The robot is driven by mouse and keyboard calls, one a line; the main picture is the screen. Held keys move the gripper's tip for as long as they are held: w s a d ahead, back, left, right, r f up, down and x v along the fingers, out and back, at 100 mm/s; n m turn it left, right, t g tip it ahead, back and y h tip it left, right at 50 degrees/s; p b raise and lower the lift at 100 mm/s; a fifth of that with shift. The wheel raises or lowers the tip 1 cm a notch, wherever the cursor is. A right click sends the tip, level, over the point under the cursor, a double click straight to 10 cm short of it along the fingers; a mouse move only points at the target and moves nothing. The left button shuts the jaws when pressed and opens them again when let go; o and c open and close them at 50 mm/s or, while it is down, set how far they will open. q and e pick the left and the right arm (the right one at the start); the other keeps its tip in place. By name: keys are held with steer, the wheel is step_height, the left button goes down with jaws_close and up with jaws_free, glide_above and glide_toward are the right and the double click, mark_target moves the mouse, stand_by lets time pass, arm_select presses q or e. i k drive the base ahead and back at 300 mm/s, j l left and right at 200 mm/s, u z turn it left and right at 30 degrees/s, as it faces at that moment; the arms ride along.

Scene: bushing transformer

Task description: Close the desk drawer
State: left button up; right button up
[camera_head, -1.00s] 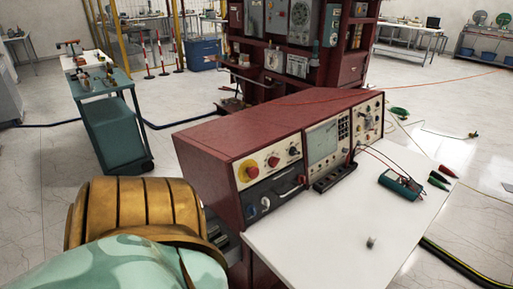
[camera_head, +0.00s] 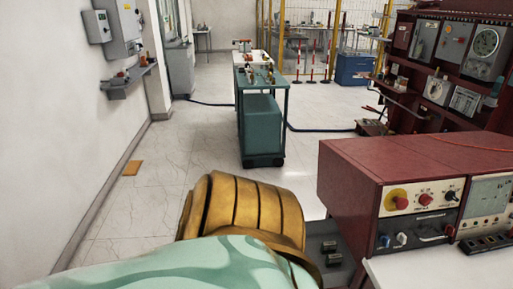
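The white desk (camera_head: 430,270) is at the lower right, cut off by the picture edge, with a red console on it. A grey, open-topped part (camera_head: 330,262) holding dark items sits low at the desk's left side. It may be the desk drawer standing out, but my gold and pale green arm hides part of it and I cannot tell for sure. No drawer handle shows. Neither gripper is in view.
The red console (camera_head: 365,175) stands at the right. A teal cart (camera_head: 262,125) stands ahead on the tiled floor. A wall with a grey cabinet (camera_head: 118,30) and small shelf runs along the left. The floor between wall and cart is mostly clear.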

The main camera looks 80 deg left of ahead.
mark_target(317, 232)
steer(key=k+u, duration=0.1)
steer(key=u, duration=2.45)
